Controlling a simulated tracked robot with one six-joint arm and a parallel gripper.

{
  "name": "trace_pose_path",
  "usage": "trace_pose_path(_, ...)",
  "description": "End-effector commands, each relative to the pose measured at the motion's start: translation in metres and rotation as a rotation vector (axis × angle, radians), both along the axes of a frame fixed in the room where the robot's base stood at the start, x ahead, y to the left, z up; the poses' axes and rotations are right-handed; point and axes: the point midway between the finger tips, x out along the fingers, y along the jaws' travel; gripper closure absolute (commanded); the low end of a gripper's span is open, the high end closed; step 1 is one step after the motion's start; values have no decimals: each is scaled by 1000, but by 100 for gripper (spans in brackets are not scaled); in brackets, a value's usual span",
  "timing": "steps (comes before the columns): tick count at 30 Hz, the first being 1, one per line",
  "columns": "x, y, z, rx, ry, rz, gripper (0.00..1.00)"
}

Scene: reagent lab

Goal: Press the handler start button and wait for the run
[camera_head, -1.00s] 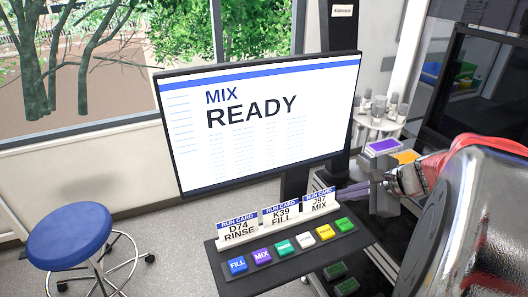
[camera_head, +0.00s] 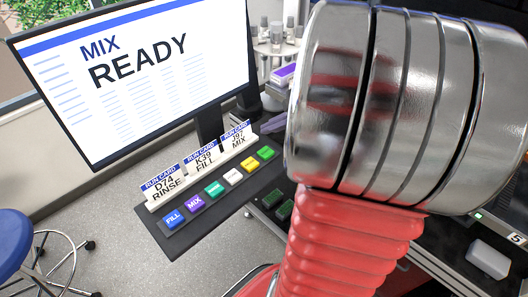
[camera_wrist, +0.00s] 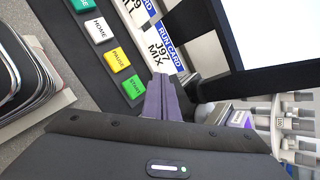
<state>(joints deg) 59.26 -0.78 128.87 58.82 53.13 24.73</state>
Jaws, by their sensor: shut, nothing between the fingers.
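The green START button (camera_head: 266,153) sits at the far right end of a button row on a dark console (camera_head: 172,248). It also shows in the wrist view (camera_wrist: 133,87), just left of my fingertips. My gripper (camera_wrist: 160,82) is shut and empty, its purple fingers apart from the button in the picture, near the J97 MIX card (camera_wrist: 159,48). The height of the fingertips over the console is unclear. In the head view my arm hides most of the gripper. The monitor (camera_head: 150,90) reads MIX READY.
Yellow PAUSE (camera_head: 249,164), white HOME (camera_head: 232,176), teal (camera_head: 214,188), purple MIX (camera_head: 194,202) and blue FILL (camera_head: 173,218) buttons run left from START. Run cards (camera_head: 202,158) stand right behind them. A blue stool (camera_head: 12,240) is at left. A rack of vessels (camera_wrist: 285,125) stands beyond the fingers.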

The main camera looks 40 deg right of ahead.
Motion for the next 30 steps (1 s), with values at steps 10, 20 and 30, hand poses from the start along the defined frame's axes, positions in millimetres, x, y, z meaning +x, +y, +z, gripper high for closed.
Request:
trace_pose_path(10, 0, 0, -38, 3, 2, -1, 100)
trace_pose_path(20, 0, 0, -59, 0, 1, 1, 100)
trace_pose_path(30, 0, 0, -60, -1, 1, 1, 100)
